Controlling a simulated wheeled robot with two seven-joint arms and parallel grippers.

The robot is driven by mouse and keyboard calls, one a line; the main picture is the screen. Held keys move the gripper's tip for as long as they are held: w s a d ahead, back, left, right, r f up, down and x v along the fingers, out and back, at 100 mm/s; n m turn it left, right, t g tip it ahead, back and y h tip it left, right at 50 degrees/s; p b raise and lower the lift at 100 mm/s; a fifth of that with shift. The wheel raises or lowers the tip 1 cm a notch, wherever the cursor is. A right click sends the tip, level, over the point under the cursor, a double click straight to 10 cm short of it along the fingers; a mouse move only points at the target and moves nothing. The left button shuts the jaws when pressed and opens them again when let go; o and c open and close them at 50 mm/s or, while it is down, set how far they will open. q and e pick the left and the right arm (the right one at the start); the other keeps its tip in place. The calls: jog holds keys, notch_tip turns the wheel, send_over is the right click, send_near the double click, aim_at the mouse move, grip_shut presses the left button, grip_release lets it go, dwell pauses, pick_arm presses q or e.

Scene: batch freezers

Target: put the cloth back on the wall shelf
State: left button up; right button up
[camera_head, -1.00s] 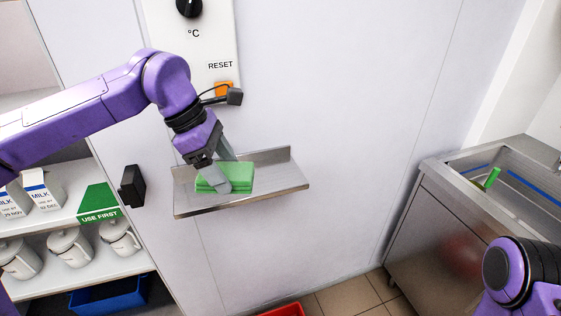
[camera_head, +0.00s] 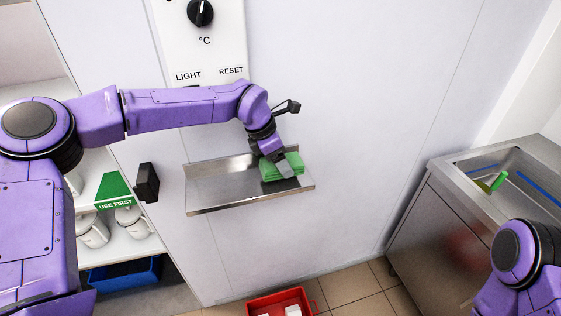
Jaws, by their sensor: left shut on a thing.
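The folded green cloth (camera_head: 294,165) is at the right part of the steel wall shelf (camera_head: 222,193). My left gripper (camera_head: 284,168) reaches in from the left and is shut on the cloth, its fingers pointing down at it. The cloth looks to be at or just above the shelf surface; I cannot tell whether it touches. The left part of the shelf is bare. Of my right arm only purple links show at the lower right; its gripper is out of view.
A control panel (camera_head: 205,50) with a knob is on the wall above the shelf. A rack with jugs (camera_head: 130,222) and a blue bin (camera_head: 124,274) stands left. A red crate (camera_head: 312,298) is on the floor below. A steel sink (camera_head: 470,170) stands right.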

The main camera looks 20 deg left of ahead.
pick_arm(q)
notch_tip(320, 180, down, 2)
jog(key=shift+f, duration=0.2)
jog(key=shift+w+f, duration=0.1)
jog(key=shift+f, duration=0.25)
jog(key=o, duration=1.2)
jog(key=shift+o, duration=0.2)
jog(key=shift+r, duration=0.25)
jog(key=b+v, duration=0.2)
jog(key=v, duration=1)
jog(key=shift+d, duration=0.1)
